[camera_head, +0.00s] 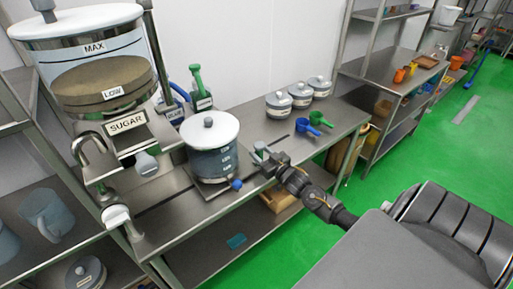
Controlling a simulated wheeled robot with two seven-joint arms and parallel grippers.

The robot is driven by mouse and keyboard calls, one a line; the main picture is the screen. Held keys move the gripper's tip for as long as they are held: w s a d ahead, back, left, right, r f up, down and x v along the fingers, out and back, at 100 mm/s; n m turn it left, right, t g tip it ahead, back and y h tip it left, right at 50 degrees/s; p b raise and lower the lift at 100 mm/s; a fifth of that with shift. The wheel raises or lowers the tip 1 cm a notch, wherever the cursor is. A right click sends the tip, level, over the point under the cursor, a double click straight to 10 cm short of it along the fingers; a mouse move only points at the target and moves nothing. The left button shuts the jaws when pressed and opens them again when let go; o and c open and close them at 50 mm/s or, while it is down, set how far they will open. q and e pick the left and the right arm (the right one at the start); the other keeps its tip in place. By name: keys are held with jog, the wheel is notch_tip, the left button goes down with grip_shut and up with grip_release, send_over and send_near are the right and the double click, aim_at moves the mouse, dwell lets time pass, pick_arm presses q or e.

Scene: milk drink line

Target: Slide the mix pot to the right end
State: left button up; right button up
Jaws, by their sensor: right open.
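The mix pot (213,163) is a grey-blue pot with level labels on its side and a white lid (209,131) with a grey knob. It stands upright on a dark plate on the steel counter, just right of the sugar dispenser. A small blue ball (237,184) shows at its lower right front. My right gripper (262,159) is open at counter height, just right of the pot. A small gap seems to lie between its fingers and the pot; contact cannot be told. My left gripper is not in view.
The sugar dispenser (103,83) stands left of the pot. Green-topped and blue-handled tools (200,92) are behind it. Three lidded pots (301,94) stand at the counter's back right, with blue (307,127) and green scoops (319,119) before them. Steel shelves (399,66) stand beyond.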

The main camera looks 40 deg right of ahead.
jog(key=shift+w, duration=1.45)
jog(key=shift+c, duration=0.2)
grip_shut()
